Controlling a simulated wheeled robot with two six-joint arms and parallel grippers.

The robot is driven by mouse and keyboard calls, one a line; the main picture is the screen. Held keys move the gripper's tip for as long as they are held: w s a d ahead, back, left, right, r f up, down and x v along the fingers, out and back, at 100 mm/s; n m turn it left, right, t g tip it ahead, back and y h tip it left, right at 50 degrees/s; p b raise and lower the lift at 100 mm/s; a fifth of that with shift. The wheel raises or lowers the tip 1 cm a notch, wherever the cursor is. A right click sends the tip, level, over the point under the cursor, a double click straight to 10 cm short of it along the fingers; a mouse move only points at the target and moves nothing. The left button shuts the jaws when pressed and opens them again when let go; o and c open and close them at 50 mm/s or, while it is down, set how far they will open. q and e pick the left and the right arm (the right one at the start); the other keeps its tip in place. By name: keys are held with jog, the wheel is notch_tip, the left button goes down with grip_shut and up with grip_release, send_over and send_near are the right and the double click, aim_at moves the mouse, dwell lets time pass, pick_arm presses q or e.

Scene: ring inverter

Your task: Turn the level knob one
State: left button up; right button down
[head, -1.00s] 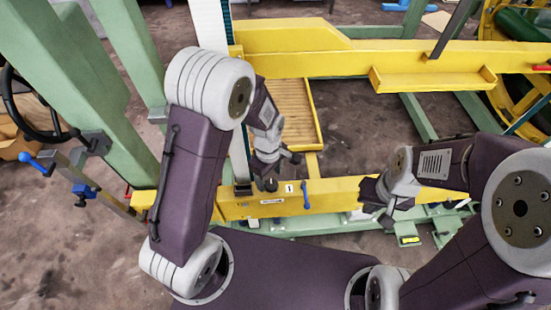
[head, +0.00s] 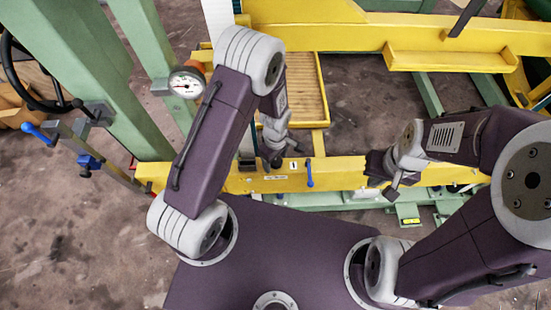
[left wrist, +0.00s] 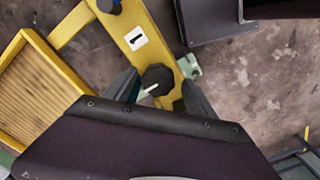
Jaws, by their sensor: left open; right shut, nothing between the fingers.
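A black faceted knob (left wrist: 158,77) with a white pointer line sits on a yellow beam in the left wrist view, beside a white label marked 1 (left wrist: 136,38). My left gripper (left wrist: 160,86) is open, with one finger on each side of the knob. Contact cannot be told. In the head view my left gripper (head: 273,160) is over the beam (head: 345,170), just left of the label, and hides the knob. My right gripper (head: 388,188) is shut and empty near the beam, further right.
A blue lever (head: 309,173) stands on the beam just right of the label. A round gauge (head: 186,84) is on the green post at left. A yellow slatted tray (head: 306,90) lies behind the beam. A black handwheel (head: 20,80) is at far left.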

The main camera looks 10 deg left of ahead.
pick_arm(q)
jog(key=shift+w+f, duration=0.1)
jog(key=shift+w, duration=0.1)
jog(key=c, duration=1.4)
jog(key=shift+m, duration=0.3)
